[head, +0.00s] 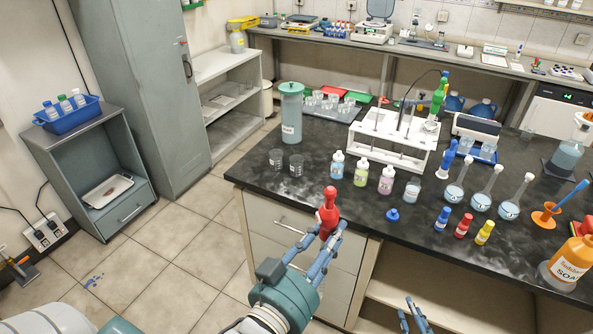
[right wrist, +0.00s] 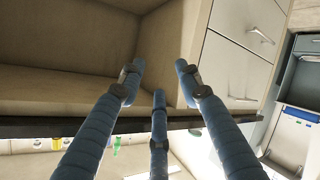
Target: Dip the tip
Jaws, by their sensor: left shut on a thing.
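My left gripper (head: 328,232) is shut on a red bulb-topped tool (head: 327,205), held upright in front of the bench's front edge. The tool's lower end is hidden by the fingers, and I cannot see a tip. Small bottles with pale blue (head: 337,165), yellow-green (head: 361,174) and pink (head: 387,180) contents stand in a row on the bench beyond it.
The black bench (head: 340,211) carries a white rack (head: 388,158), two small beakers (head: 276,160), several flasks (head: 481,201), and coloured capped bottles (head: 463,225). A loose blue cap (head: 393,214) lies near the front. A soap bottle (head: 570,263) is at right. Open shelves face my right gripper.

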